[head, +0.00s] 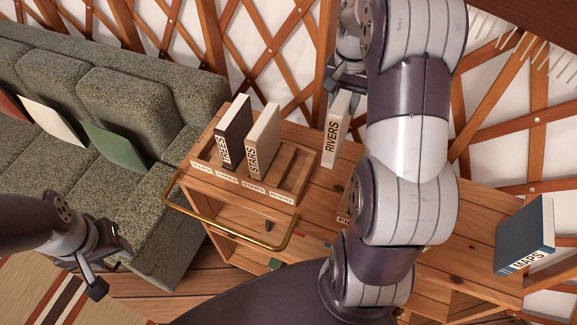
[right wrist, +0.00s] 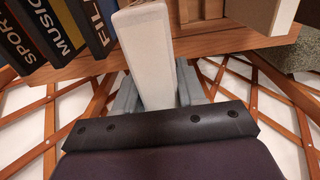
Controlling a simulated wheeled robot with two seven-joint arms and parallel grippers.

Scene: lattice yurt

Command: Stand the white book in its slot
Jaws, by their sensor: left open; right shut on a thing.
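The white book (head: 335,132), marked RIVERS, is upright in my right gripper (head: 347,88), which is shut on its upper end. It is to the right of the slotted rack (head: 281,199) and apart from it; whether it touches the wood below is unclear. The white book also fills the middle of the right wrist view (right wrist: 147,55). The rack's front labels appear to read MAPS, TREES, STARS and RIVERS. The rightmost slot, above the RIVERS label, is empty. My left gripper (head: 103,277) is open and empty at the lower left, beside the sofa.
A dark TREES book (head: 235,133) and a beige STARS book (head: 263,142) stand in the rack. A blue MAPS book (head: 527,232) is at the right end of the wooden cart. A brass rail (head: 228,227) runs along the front. Several dark books (right wrist: 55,35) show in the wrist view.

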